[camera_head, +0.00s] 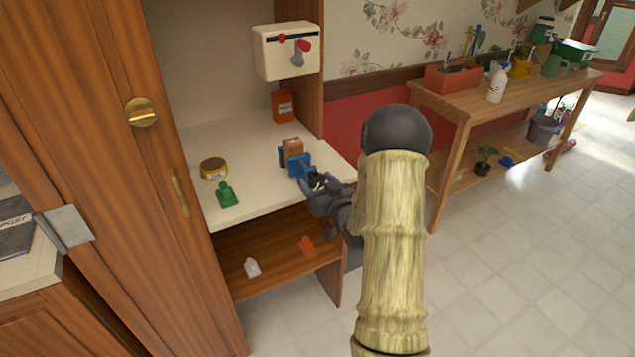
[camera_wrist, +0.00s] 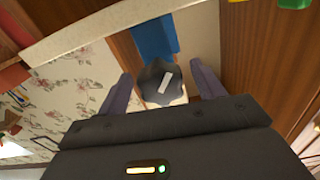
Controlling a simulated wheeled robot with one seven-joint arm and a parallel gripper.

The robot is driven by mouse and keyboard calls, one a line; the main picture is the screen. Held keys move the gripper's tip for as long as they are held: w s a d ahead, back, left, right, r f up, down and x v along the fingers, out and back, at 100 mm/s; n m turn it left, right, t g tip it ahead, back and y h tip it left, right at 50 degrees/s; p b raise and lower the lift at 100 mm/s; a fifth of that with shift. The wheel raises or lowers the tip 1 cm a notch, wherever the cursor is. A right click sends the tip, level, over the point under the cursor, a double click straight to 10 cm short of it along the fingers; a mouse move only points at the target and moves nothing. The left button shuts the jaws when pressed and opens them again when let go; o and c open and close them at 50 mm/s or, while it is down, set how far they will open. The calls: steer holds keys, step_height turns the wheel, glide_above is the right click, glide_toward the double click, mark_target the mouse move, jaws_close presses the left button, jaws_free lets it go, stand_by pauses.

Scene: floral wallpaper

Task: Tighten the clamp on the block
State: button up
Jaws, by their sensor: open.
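A blue clamp (camera_head: 300,168) stands on the white shelf near its front edge, with a brown block (camera_head: 292,146) between its jaws. I cannot tell how tightly the clamp sits on the block. In the wrist view, the clamp's blue body (camera_wrist: 154,38) shows behind a dark round knob (camera_wrist: 160,86) with a white mark. My gripper (camera_head: 316,184) is at the clamp's near end. In the wrist view, the open fingers of my gripper (camera_wrist: 161,71) stand on either side of the knob, with a visible gap on each side. The block is hidden in the wrist view.
A white box with a red-tipped lever (camera_head: 287,52) hangs above. A wooden cabinet door (camera_head: 110,200) is at left; a plant table (camera_head: 500,96) stands right.

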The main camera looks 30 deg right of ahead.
steer(key=c, duration=1)
steer(key=shift+m, duration=2.2)
steer(key=shift+a, duration=0.1)
steer(key=o, duration=1)
steer(key=shift+s, duration=0.15)
